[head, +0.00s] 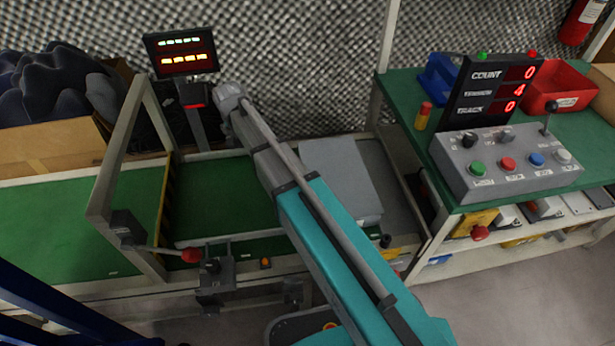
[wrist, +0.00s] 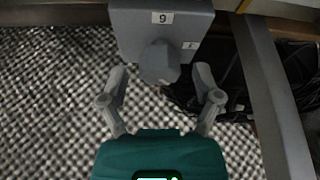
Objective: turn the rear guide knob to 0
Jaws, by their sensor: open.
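The rear guide knob (wrist: 160,62) is a grey rounded knob on the face of a dark grey box in the wrist view. A white label reading 9, or an upside-down 6, is above it, and a smaller label (wrist: 190,45) is beside it. My gripper (wrist: 160,76) is open, with one fingertip on each side of the knob and a visible gap on both sides. Nothing is held. The knob's pointer mark cannot be made out. In the head view my arm reaches over the green conveyor to its far side, and knob and fingers are hidden there.
A post with a lit display (head: 185,52) stands left of my wrist. A grey box (head: 342,178) lies right of my arm on the conveyor (head: 225,190). A frame (head: 105,185) spans the belt at left. A control panel (head: 507,165) sits on the right table.

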